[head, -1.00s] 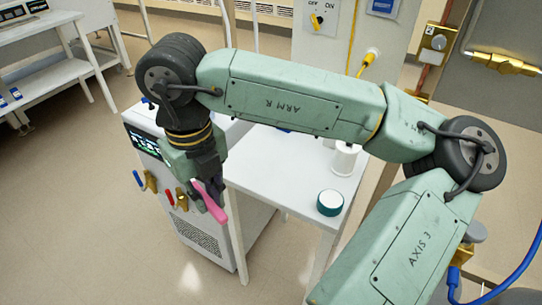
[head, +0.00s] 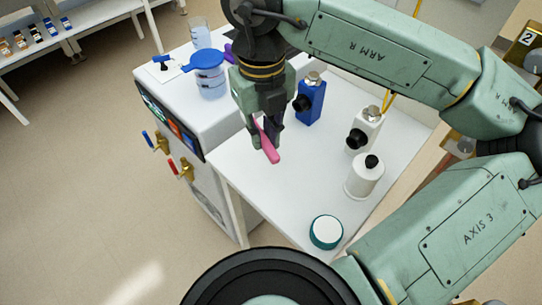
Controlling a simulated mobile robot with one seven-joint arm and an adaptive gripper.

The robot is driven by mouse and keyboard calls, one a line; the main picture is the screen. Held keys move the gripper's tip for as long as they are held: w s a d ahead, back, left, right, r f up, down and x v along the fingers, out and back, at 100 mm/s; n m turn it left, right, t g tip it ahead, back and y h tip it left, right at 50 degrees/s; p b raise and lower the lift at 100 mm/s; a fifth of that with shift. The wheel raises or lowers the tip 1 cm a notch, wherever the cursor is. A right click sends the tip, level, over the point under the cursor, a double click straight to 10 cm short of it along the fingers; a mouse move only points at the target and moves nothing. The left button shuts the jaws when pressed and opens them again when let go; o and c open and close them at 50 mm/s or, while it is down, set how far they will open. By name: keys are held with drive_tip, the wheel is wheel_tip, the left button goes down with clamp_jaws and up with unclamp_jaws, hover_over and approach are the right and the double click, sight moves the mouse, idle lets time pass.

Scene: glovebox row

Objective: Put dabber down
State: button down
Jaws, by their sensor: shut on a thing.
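The dabber (head: 267,145) is a pink, slim piece that sticks down and slightly right from my gripper (head: 267,138). My gripper is shut on it and points down over the left part of the white table (head: 300,180). The dabber's upper end is hidden between the fingers. I cannot tell whether its lower tip touches the table or hangs just above it.
A blue bottle (head: 311,101), a white bottle (head: 364,130) and a white jar (head: 363,177) with a black knob stand on the table's right side. A teal-rimmed round tin (head: 326,232) sits near the front corner. A blue-lidded beaker (head: 208,74) stands on the machine at left. The table's middle is clear.

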sight(265, 174)
idle(0.3)
wheel_tip(265, 174, down, 10)
drive_tip(key=b, duration=0.5)
drive_tip(key=shift+r, duration=0.2)
drive_tip(key=shift+f+b, duration=0.25)
drive_tip(key=shift+b, duration=0.25)
drive_tip(key=c, duration=2)
unclamp_jaws()
drive_tip(key=shift+c, duration=0.2)
drive_tip(key=o, duration=0.5)
drive_tip(key=shift+c, duration=0.2)
drive_tip(key=shift+r+p, duration=0.25)
drive_tip(key=shift+p, duration=0.5)
drive_tip(key=shift+w+r, duration=0.1)
drive_tip(key=shift+r, duration=0.1)
drive_tip(key=r, duration=0.3)
drive_tip(key=r+b, duration=0.1)
drive_tip(key=r, duration=0.2)
drive_tip(key=r+b, duration=0.1)
drive_tip(key=r, duration=0.3)
drive_tip(key=shift+a, duration=0.35)
